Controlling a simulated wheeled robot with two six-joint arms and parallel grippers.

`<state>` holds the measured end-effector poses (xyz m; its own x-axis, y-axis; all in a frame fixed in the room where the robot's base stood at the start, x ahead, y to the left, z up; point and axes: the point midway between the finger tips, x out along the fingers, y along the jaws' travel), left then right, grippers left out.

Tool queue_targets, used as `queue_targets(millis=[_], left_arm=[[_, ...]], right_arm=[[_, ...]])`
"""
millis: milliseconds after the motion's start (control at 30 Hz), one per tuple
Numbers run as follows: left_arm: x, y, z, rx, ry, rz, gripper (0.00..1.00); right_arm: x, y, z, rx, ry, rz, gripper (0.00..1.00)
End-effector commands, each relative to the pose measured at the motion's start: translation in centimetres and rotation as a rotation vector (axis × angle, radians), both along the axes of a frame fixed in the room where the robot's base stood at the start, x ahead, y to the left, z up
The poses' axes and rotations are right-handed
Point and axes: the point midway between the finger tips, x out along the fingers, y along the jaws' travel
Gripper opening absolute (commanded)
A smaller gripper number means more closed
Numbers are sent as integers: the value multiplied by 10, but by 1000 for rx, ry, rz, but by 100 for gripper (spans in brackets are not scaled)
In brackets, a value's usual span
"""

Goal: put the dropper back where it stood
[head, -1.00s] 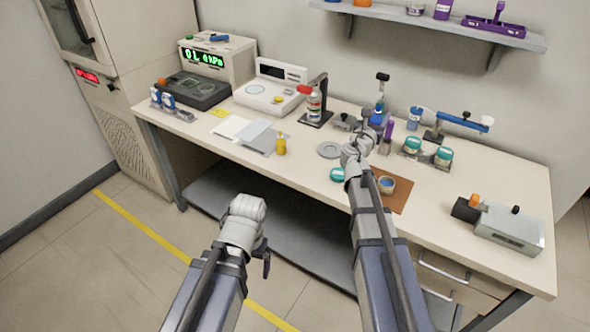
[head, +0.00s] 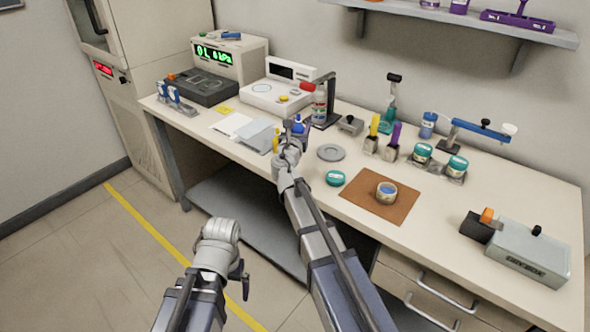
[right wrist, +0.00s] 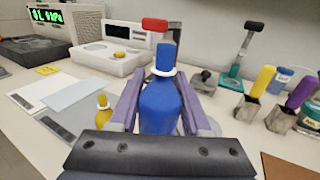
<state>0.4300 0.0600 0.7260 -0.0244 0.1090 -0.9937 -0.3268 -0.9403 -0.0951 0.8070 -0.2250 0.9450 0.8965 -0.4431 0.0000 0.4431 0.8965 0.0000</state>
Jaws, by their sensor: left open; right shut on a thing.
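My right gripper (head: 296,130) is shut on a blue dropper bottle (right wrist: 160,106) with a blue cap and white collar. It holds the bottle upright, over the front half of the bench; whether its base touches anything is hidden. The bottle's top also shows in the head view (head: 300,122). A small yellow bottle (right wrist: 103,116) stands on the bench to the left of the right gripper. In the head view the gripper partly hides this yellow bottle (head: 276,139). My left gripper (head: 241,277) is open and empty, low in front of the bench.
A grey disc (head: 331,152), a teal-lidded jar (head: 335,178) and a brown mat (head: 364,204) with a small jar are to the right. Holders with yellow (head: 374,125) and purple (head: 394,134) handles stand behind. A stand with a bottle (head: 326,103) is behind the gripper.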

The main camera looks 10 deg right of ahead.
Motion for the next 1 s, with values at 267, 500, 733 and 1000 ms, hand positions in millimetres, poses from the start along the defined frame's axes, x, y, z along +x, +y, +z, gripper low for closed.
queue_targets(millis=[267, 500, 733, 1000], left_arm=[[0, 0, -9, 0, 0, 0, 100], [0, 0, -38, 0, 0, 0, 100], [0, 0, -62, 0, 0, 0, 100], [0, 0, -64, 0, 0, 0, 100]], right_arm=[[0, 0, -9, 0, 0, 0, 0], [0, 0, -38, 0, 0, 0, 0], [0, 0, -62, 0, 0, 0, 0], [0, 0, -64, 0, 0, 0, 0]])
